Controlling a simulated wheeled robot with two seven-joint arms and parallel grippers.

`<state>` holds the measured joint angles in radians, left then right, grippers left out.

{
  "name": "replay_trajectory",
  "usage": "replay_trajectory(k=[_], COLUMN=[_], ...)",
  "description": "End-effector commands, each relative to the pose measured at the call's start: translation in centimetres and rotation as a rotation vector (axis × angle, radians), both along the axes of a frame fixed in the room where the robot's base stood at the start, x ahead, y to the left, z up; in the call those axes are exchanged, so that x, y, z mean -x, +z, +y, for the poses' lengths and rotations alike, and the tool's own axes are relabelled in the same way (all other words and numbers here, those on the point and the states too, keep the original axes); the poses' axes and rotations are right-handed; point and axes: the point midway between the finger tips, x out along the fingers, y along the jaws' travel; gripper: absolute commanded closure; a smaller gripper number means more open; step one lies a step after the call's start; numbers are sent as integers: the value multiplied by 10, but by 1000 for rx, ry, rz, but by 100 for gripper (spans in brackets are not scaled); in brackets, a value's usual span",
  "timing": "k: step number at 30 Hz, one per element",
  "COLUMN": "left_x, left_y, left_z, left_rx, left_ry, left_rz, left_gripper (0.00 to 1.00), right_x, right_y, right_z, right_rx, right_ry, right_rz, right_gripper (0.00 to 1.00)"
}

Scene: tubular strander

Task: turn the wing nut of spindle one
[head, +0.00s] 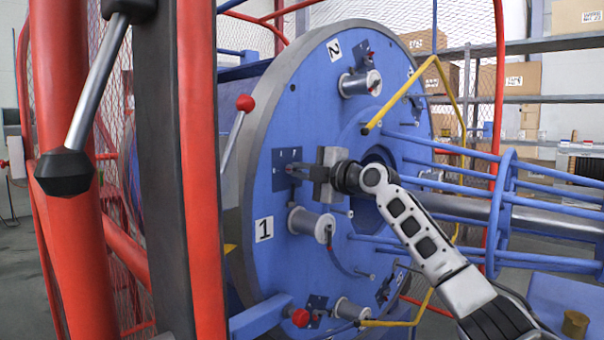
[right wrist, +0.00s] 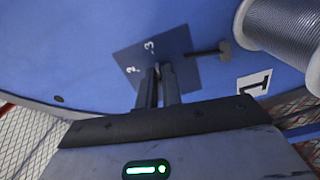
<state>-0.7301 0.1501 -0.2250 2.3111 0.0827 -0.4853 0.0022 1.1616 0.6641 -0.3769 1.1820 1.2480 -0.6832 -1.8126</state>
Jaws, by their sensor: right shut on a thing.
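The big blue disc (head: 300,120) carries a spool of spindle one (head: 310,225), beside a white label "1" (head: 264,229). Above that label is a dark blue plate (head: 283,184) with small marks; in the right wrist view the plate (right wrist: 185,48) shows the digits 2 and 3. My right gripper (head: 293,170) reaches the plate from the right, fingers nearly together. The fingertips (right wrist: 158,72) are shut on the wing nut at the plate's middle, and they mostly hide it. The nut's turned angle cannot be read. My left gripper is not in view.
A red post (head: 202,180) and a lever with a black knob (head: 64,172) stand at the left. A red-knobbed lever (head: 245,103) is at the disc's edge. Blue rods (head: 450,178) and a yellow bent rod (head: 437,62) lie close to my right arm.

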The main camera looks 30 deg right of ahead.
Motion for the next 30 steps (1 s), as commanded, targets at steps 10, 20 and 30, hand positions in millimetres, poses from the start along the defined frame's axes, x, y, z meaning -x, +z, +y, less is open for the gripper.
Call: replay_trajectory(k=[10, 20, 30], left_x=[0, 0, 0], left_y=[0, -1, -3], left_z=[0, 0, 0], left_rx=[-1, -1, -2], left_ry=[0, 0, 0], left_rz=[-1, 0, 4], left_gripper=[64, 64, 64], right_x=[0, 0, 0], right_y=[0, 0, 0], right_z=[0, 0, 0], right_rx=[125, 148, 146], right_ry=[0, 0, 0], right_rz=[-42, -48, -48], right_gripper=[100, 100, 71])
